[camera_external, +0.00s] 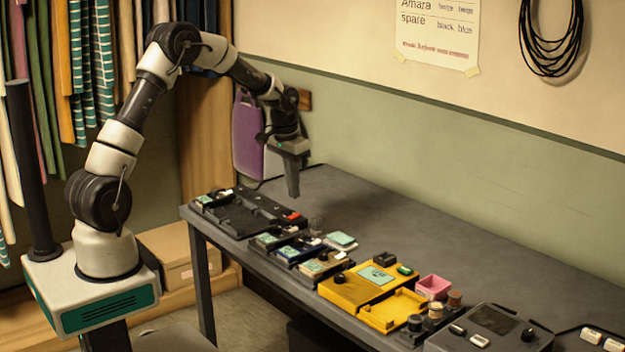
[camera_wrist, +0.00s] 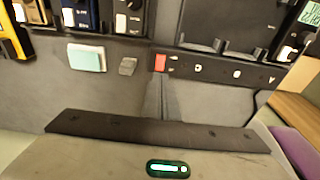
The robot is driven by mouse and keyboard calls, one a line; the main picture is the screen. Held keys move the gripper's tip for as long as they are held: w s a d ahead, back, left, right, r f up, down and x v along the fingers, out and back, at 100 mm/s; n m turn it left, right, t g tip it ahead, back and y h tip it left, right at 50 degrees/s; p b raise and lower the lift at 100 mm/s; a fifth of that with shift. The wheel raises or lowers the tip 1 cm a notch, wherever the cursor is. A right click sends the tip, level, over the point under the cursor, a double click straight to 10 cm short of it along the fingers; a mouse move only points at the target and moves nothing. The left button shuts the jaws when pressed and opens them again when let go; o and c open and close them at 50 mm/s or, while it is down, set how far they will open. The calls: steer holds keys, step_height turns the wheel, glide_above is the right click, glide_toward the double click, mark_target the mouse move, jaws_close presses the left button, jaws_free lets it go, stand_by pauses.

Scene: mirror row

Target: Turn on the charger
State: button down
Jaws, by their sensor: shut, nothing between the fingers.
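The charger (camera_external: 240,208) is a long dark tray with bays at the far left end of the table. A red switch (camera_external: 292,215) sits at its right end. In the wrist view the charger (camera_wrist: 225,52) is at the upper right, with the red switch (camera_wrist: 160,62) at the left end of a strip with several small white marks. My gripper (camera_external: 293,194) is shut and empty, pointing down above the table, slightly behind the switch. In the wrist view its fingers (camera_wrist: 160,95) are just below the red switch. I cannot tell the switch's position.
A pale green pad (camera_external: 341,241) and a small grey piece (camera_wrist: 128,66) lie near the charger. Several small units (camera_external: 300,250), a yellow case (camera_external: 350,290) and a pink box (camera_external: 434,287) stand along the front. The table's back strip is clear beside the wall.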

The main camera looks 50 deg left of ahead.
mark_target(294, 214)
steer(key=f, duration=0.4)
steer(key=shift+w+f, duration=0.35)
steer(key=shift+f, duration=0.05)
steer(key=shift+w+f+b, duration=0.1)
steer(key=shift+f+b, duration=0.2)
steer(key=shift+f, duration=0.05)
steer(key=shift+s, duration=0.95)
